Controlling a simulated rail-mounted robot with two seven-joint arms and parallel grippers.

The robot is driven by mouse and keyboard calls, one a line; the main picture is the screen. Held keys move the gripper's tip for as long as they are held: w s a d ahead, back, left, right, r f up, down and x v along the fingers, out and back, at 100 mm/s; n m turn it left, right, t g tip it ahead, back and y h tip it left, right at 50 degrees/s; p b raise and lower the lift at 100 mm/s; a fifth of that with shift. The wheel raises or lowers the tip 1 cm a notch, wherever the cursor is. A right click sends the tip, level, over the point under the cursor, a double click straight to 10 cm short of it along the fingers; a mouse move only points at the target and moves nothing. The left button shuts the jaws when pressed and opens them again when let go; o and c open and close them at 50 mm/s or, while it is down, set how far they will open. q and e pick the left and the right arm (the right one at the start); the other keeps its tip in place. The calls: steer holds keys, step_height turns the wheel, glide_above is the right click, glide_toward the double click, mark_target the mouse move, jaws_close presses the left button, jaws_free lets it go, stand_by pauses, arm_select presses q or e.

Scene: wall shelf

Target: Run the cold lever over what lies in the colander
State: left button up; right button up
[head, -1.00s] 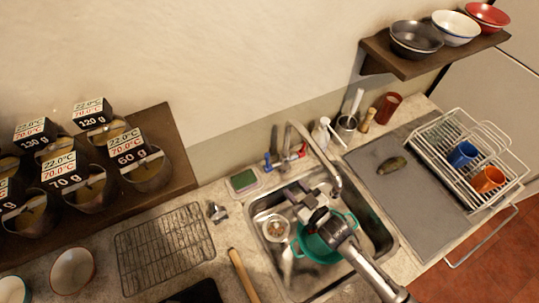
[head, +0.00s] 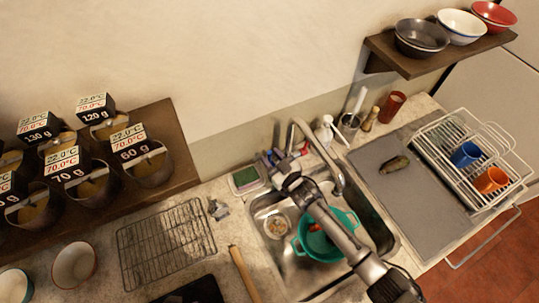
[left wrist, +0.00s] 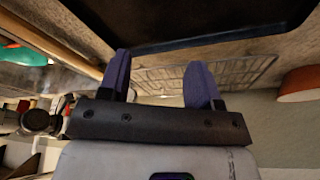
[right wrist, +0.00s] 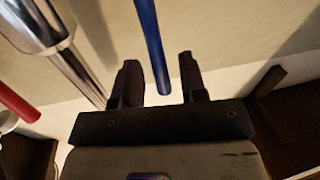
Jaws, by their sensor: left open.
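The teal colander (head: 350,222) stands in the sink (head: 262,205) with something red (head: 315,228) in it; my right arm hides part of it. The tap's spout (head: 333,170) arches over the sink. The cold lever is the blue rod (right wrist: 150,40) in the right wrist view; its lower end shows between the two fingers of my right gripper (right wrist: 158,76), which is open. I cannot tell whether they touch. A red lever (right wrist: 15,102) is at the left there. My left gripper (left wrist: 158,68) is open and empty, out of the head view.
A strainer basket (head: 277,226) lies in the sink's left part. A sponge tray (head: 246,179) and a wire rack (head: 165,245) are to the left. Soap bottle (head: 325,132), utensil cup (head: 349,122) and red cup (head: 391,106) stand behind. A dish rack (head: 470,160) is at right.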

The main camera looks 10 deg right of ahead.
steer(key=shift+w+a, duration=0.3)
steer(key=shift+w, duration=0.2)
jaws_close()
stand_by(0.3)
